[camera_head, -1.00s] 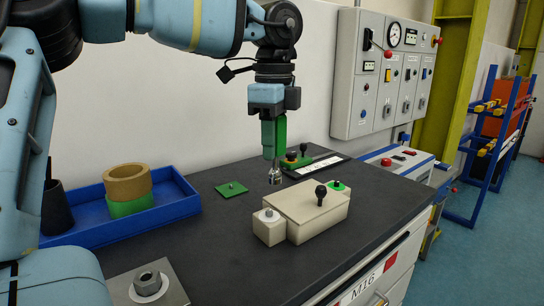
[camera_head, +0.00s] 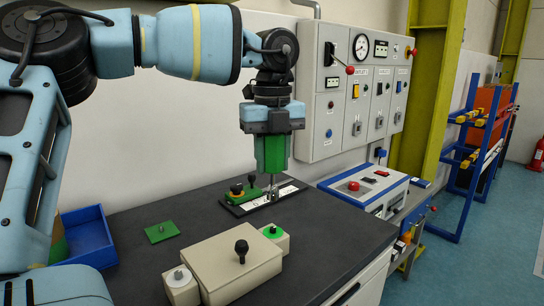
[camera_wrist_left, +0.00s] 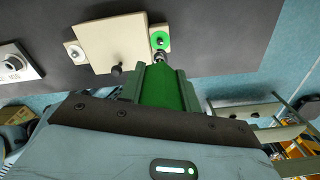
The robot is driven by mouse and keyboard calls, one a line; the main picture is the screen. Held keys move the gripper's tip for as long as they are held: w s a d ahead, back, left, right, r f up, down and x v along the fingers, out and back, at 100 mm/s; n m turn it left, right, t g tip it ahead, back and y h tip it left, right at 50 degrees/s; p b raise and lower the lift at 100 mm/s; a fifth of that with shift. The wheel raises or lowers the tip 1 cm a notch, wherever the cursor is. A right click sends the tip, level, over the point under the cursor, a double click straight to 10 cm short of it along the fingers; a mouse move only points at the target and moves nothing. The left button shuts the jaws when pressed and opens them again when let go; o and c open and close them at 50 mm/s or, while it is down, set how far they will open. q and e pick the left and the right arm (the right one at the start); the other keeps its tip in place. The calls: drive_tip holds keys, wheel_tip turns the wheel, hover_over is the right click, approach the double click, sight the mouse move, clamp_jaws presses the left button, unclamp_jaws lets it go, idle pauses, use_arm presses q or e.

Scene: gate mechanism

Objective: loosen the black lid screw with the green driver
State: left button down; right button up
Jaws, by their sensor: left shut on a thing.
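My left gripper (camera_head: 272,148) points down and is shut on the green driver (camera_head: 273,160). The driver's silver bit hangs upright. In the wrist view the green driver (camera_wrist_left: 162,88) fills the middle, and its tip shows close to the green disc (camera_wrist_left: 160,42). The beige box (camera_head: 215,266) stands on the dark bench, with a black round-headed screw (camera_head: 241,250) upright on its lid; it also shows in the wrist view (camera_wrist_left: 118,70). The tip is not on this black screw. The green disc (camera_head: 272,230) is at the box's right end. My right gripper is out of view.
A white-disc block (camera_head: 178,274) joins the box's left end. A green plate (camera_head: 162,232) lies behind it. A blue tray (camera_head: 88,235) stands at the left. A control box (camera_head: 365,185) is right.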

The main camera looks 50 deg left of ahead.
sight(273, 185)
use_arm(q)
drive_tip(key=shift+w+r, duration=0.1)
drive_tip(key=shift+w, duration=0.05)
drive_tip(key=shift+s+f, duration=0.2)
drive_tip(key=shift+w+f, duration=0.1)
drive_tip(key=shift+f, duration=0.55)
drive_tip(key=shift+f+b, duration=0.5)
drive_tip(key=shift+f, duration=1.2)
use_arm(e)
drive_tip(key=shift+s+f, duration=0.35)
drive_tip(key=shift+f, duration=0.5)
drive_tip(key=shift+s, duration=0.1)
use_arm(q)
drive_tip(key=shift+f+b, duration=0.55)
drive_tip(key=shift+f, duration=0.1)
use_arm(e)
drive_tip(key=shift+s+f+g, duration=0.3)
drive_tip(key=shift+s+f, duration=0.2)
